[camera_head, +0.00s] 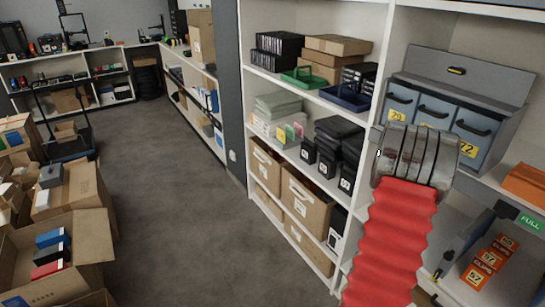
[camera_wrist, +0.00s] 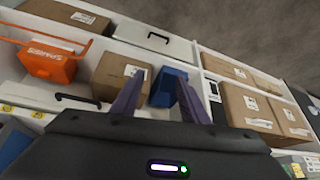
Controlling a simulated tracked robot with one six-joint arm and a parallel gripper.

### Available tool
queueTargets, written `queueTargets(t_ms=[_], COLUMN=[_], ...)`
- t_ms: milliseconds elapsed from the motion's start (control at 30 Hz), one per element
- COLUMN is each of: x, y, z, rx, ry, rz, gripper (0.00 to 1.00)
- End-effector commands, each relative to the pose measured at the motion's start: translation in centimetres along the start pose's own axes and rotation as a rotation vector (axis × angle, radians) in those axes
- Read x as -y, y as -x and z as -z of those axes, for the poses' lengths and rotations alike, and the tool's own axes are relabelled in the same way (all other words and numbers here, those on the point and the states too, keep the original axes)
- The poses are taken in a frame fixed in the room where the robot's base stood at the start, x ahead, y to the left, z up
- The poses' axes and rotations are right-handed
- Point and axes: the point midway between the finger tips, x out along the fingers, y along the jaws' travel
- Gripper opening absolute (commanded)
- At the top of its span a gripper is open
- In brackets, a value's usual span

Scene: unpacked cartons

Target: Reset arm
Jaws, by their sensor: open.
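My gripper (camera_wrist: 159,78) shows in the wrist view with its two dark fingers spread apart. Nothing is clearly held between them. A blue box (camera_wrist: 171,88) shows behind the gap and the right finger. A brown carton (camera_wrist: 118,77) with a white label is behind the left finger. In the head view my arm shows as a red ribbed sleeve and a metal joint in front of the right shelves. My fingers cannot be made out clearly there.
A white shelf unit holds brown cartons (camera_head: 305,205), black boxes (camera_head: 279,46) and a grey drawer cabinet (camera_head: 437,104) close to my arm. An orange box (camera_wrist: 50,64) is in the wrist view. Open cartons (camera_head: 88,241) stand at left. The grey floor (camera_head: 165,190) between is clear.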

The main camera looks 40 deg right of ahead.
Motion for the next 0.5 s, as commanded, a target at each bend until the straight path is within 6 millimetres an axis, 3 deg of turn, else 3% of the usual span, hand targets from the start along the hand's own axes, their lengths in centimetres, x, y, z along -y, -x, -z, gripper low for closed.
queueTargets(t_ms=[200, 500], x=[5.1, 10.4], y=[4.0, 11.0], z=[-1.1, -3.1], rx=[0.133, 0.276], ry=[0.124, 0.321], rz=[0.08, 0.159], gripper=[0.41, 0.41])
